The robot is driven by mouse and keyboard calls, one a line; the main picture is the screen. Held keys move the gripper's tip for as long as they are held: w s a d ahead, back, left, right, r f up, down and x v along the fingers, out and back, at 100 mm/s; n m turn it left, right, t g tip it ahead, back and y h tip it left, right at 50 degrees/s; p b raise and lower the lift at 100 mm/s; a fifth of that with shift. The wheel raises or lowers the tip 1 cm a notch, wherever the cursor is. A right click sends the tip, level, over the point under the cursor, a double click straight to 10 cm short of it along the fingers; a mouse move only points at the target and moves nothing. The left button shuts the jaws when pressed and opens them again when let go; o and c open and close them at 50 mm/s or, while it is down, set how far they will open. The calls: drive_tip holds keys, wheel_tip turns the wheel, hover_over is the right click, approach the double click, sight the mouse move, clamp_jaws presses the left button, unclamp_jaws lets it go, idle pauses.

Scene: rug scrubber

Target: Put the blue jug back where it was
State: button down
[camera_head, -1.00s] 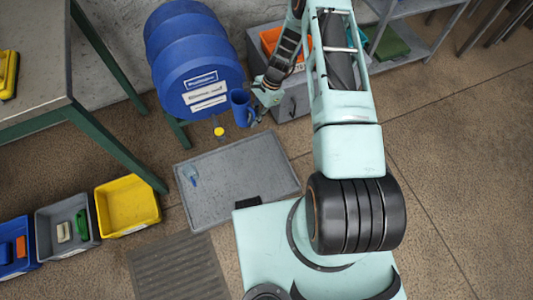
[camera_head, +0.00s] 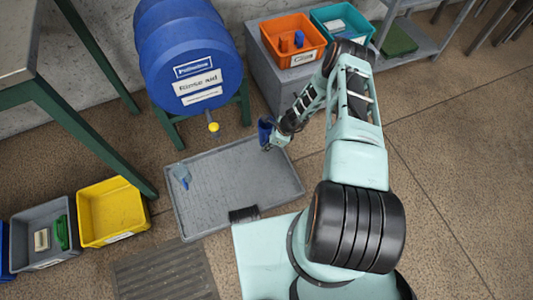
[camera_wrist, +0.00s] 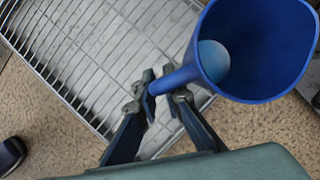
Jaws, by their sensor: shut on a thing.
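The blue jug (camera_head: 265,132) is held up over the far right edge of the grey tray (camera_head: 285,172) in the head view. In the wrist view the jug (camera_wrist: 258,45) fills the upper right, its open mouth facing the camera, with a pale round patch inside at the bottom. My gripper (camera_wrist: 165,92) is shut on the jug's handle; the gripper also shows small in the head view (camera_head: 268,146). The tray lies on the floor, and in the wrist view its wire grid (camera_wrist: 90,50) is below the jug.
A blue barrel (camera_head: 185,50) with a yellow tap (camera_head: 213,127) stands on a green stand behind the tray. A small blue item (camera_head: 181,175) lies on the tray's left. A yellow bin (camera_head: 112,210) and a grey bin (camera_head: 42,238) are at left. Orange (camera_head: 293,40) and teal (camera_head: 340,25) bins sit behind.

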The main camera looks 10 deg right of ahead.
drive_tip(key=shift+f+b, duration=1)
drive_tip(key=shift+f, duration=2.1)
drive_tip(key=shift+f, duration=0.15)
drive_tip(key=c, duration=2)
unclamp_jaws()
drive_tip(key=shift+c, duration=0.2)
drive_tip(key=p+v, duration=0.4)
drive_tip(key=v, duration=0.8)
